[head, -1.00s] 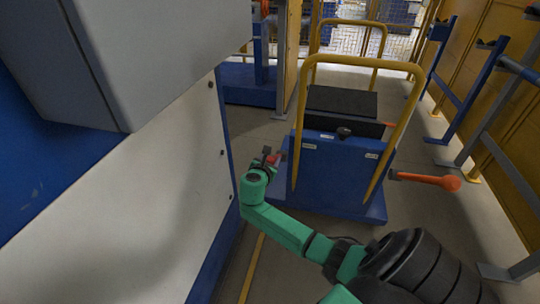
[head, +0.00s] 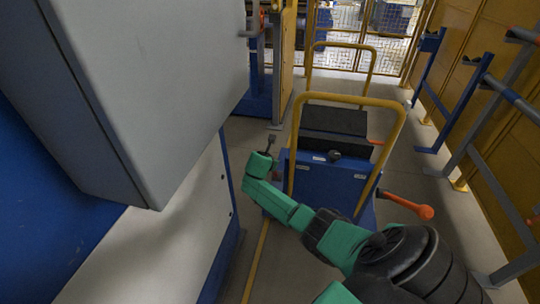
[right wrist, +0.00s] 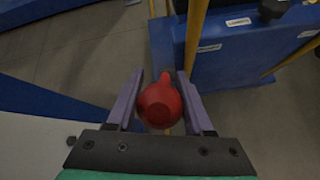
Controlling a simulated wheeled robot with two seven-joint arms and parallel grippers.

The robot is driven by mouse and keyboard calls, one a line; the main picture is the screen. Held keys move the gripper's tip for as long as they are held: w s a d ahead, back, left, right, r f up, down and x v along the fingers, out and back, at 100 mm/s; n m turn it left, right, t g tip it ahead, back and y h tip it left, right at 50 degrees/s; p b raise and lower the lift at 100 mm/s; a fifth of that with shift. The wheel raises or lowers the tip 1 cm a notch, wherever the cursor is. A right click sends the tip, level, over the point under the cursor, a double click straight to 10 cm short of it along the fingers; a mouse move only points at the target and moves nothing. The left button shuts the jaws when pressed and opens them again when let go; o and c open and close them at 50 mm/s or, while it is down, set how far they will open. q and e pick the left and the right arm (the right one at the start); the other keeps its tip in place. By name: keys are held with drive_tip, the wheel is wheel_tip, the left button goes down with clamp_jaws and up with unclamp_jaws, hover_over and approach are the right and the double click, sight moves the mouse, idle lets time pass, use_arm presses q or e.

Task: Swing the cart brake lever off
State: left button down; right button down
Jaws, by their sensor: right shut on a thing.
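The cart (head: 325,178) is a blue box with yellow hoop handles, ahead of me. A red ball-shaped knob (right wrist: 160,104) shows in the right wrist view, beside the cart's blue body; it looks like a lever's end, but its shaft is mostly hidden. My right gripper (right wrist: 160,80) is shut on this red knob, with a purple finger on each side. In the head view my right gripper (head: 270,146) is small, at the cart's left edge, and the knob cannot be made out there. An orange lever (head: 409,205) sticks out from the cart's right side. My left gripper is not in view.
A large grey cabinet (head: 145,90) and a white panel (head: 185,215) fill the left. Blue stands (head: 455,105) and yellow panels (head: 515,150) line the right. A yellow hoop (head: 403,130) rises over the cart. Some grey floor is clear between cart and right stands.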

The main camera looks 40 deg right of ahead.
drive_tip(key=shift+w+d+r, duration=0.4)
drive_tip(key=shift+d, duration=0.2)
drive_tip(key=shift+c, duration=1.5)
unclamp_jaws()
drive_tip(key=shift+f, duration=0.15)
drive_tip(key=shift+a+r+p, duration=0.1)
drive_tip(key=shift+r+p, duration=0.15)
drive_tip(key=shift+p, duration=0.15)
drive_tip(key=p+v, duration=0.3)
drive_tip(key=v, duration=0.3)
drive_tip(key=shift+s+a+r, duration=0.1)
drive_tip(key=shift+s+r, duration=0.05)
drive_tip(key=shift+r, duration=0.05)
drive_tip(key=p+v, duration=0.1)
drive_tip(key=v, duration=0.6)
drive_tip(key=shift+s+a, duration=0.15)
drive_tip(key=shift+a, duration=0.05)
